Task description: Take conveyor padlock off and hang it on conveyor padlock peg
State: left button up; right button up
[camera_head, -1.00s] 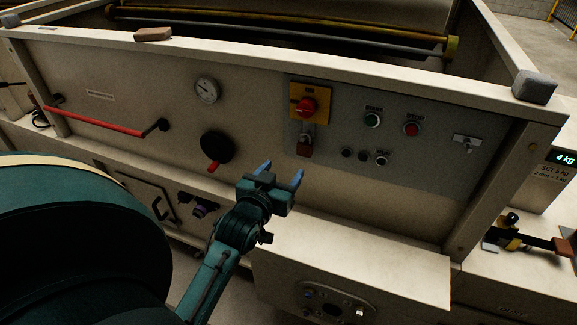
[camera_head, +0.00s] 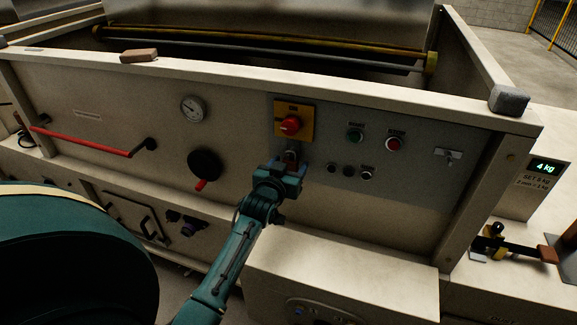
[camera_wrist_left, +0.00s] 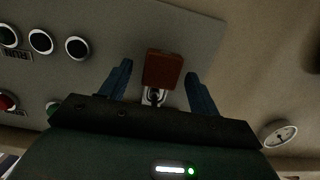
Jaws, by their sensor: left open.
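The red-brown padlock (camera_wrist_left: 163,68) hangs by its shackle below the red rotary switch (camera_head: 290,125) on its yellow plate. In the left wrist view the padlock sits between my two blue fingers, with gaps on both sides. My left gripper (camera_head: 287,166) is open just in front of the padlock and hides most of it in the head view. A small pale plate with a dark projection (camera_head: 448,154) is at the right of the panel; I cannot tell whether it is the padlock peg. My right gripper is not in view.
Green and red buttons (camera_head: 394,144) and small dark knobs stand right of the switch. A black handwheel (camera_head: 204,164) with a red handle is to the left. A pale box (camera_head: 345,262) juts out below the panel. The panel between the knobs and the pale plate is fairly clear.

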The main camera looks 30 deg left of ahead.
pick_arm(q)
jog(key=shift+c, duration=0.2)
jog(key=c, duration=1.1)
jog(key=shift+r, duration=0.1)
